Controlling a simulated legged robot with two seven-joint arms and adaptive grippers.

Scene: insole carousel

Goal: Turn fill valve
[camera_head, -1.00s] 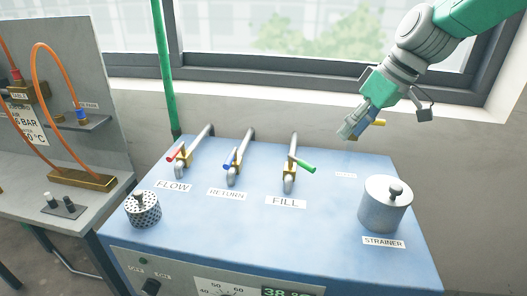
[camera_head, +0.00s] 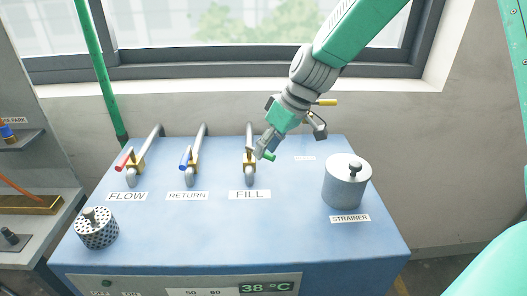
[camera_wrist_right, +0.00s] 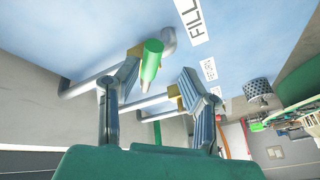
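The fill valve (camera_head: 249,164) is a grey pipe with a brass body and a green handle (camera_head: 268,155), behind the FILL label (camera_head: 250,195) on the blue bench top. The handle points right, toward my right gripper. My right gripper (camera_head: 263,149) has come down from the upper right and hides part of the valve. In the right wrist view the gripper (camera_wrist_right: 158,85) is open, and the green handle (camera_wrist_right: 152,60) shows between its spread fingers. I cannot tell whether either finger touches it. My left gripper is not in view.
The return valve (camera_head: 186,158) with a blue handle and the flow valve (camera_head: 124,158) with a red handle stand left. A metal strainer pot (camera_head: 347,183) stands right. A yellow handle (camera_head: 327,102) shows behind my right arm. A perforated basket (camera_head: 97,230) sits front left.

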